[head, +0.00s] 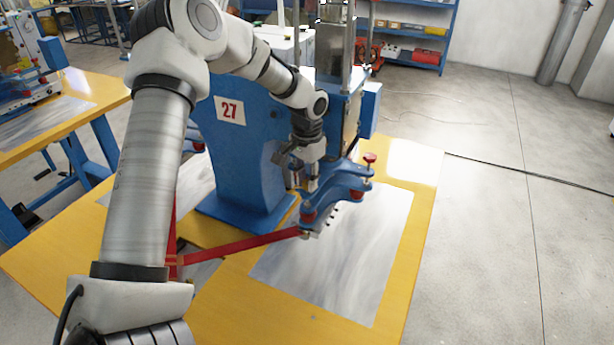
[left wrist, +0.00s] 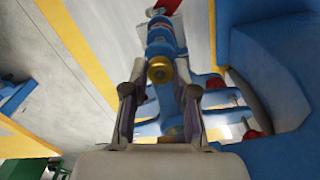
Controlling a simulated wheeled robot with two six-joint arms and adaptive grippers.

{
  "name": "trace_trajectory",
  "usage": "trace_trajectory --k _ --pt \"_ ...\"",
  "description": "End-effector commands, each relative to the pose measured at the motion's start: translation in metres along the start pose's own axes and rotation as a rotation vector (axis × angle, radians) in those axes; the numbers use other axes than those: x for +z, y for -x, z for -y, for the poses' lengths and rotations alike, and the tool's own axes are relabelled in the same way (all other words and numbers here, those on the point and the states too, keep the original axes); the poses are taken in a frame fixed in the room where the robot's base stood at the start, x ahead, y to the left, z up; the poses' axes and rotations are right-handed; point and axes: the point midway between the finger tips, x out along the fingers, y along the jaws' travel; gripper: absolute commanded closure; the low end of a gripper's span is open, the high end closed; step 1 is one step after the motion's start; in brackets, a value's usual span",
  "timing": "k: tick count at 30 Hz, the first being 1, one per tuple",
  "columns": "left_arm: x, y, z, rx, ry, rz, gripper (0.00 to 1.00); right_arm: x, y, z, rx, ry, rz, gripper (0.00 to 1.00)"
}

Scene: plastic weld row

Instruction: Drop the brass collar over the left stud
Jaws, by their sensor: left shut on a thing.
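My left gripper (head: 305,184) points down beside the blue clamp fixture (head: 338,184) on the front of the press. In the left wrist view its fingers (left wrist: 160,78) are closed in on the brass collar (left wrist: 160,70), which sits between the fingertips. The blue fixture also shows in the left wrist view, behind and below the collar. I cannot clearly pick out the left stud; the fixture and fingers cover that area. My right gripper is not in view.
The blue press (head: 240,150) marked 27 stands close to my left arm. A red knob (head: 370,158) rises at the fixture's far end. A red bar (head: 245,245) crosses the yellow table (head: 235,315). The grey metal sheet (head: 340,270) in front is bare.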

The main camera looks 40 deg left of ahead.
Motion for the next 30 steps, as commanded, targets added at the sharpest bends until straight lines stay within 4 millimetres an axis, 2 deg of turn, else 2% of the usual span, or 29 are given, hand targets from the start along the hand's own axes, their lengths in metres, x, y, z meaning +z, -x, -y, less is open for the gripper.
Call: trace_trajectory --k 30 --pt "0.0005 -0.0015 0.0 0.0 0.0 0.001 1.0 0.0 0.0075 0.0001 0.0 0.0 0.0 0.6"
